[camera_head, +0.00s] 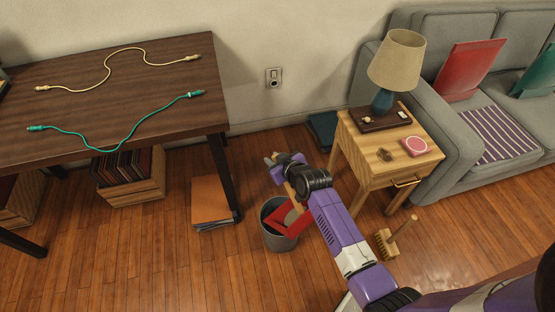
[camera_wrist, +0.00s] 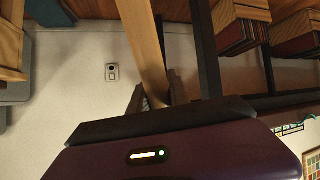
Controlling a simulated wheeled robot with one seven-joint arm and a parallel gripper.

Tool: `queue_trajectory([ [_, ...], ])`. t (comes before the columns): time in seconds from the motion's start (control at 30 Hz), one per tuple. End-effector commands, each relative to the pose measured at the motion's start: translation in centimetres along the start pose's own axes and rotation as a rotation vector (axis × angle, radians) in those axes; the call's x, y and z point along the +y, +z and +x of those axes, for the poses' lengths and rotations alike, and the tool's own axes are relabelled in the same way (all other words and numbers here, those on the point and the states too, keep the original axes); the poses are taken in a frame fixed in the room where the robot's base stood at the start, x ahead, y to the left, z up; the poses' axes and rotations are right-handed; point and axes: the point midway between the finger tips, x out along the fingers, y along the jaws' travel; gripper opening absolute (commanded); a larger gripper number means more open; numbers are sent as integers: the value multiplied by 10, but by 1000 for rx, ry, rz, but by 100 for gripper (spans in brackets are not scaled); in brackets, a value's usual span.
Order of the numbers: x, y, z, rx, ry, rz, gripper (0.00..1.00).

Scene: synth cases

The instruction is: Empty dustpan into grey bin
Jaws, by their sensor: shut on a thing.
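The grey bin (camera_head: 279,238) stands upright on the wooden floor, left of the side table. The red dustpan (camera_head: 288,224) slants over the bin's mouth, its lower part inside the rim. A pale grey patch shows beside its red surface; I cannot tell whether it is dirt. My gripper (camera_head: 282,168) is above and behind the bin, shut on the dustpan's wooden handle. In the wrist view the handle (camera_wrist: 143,40) runs between the two dark fingers of my gripper (camera_wrist: 156,94). My arm hides part of the dustpan and the bin's right side.
The side table (camera_head: 365,160) with a lamp (camera_head: 398,62) stands close to my arm. A hand brush (camera_head: 386,244) is on the floor at right. The dark desk (camera_head: 105,95) holds two cables. Folders (camera_head: 210,200) lie by its leg. Floor in front of the bin is clear.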

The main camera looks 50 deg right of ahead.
Motion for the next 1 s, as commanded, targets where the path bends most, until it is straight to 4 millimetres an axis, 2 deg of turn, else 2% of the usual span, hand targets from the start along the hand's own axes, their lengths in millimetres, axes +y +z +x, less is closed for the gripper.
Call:
queue_trajectory([
  [0.07,0,-6,4,-12,1,-4,0],
  [1.0,-12,-18,62,-191,0,-40,0],
])
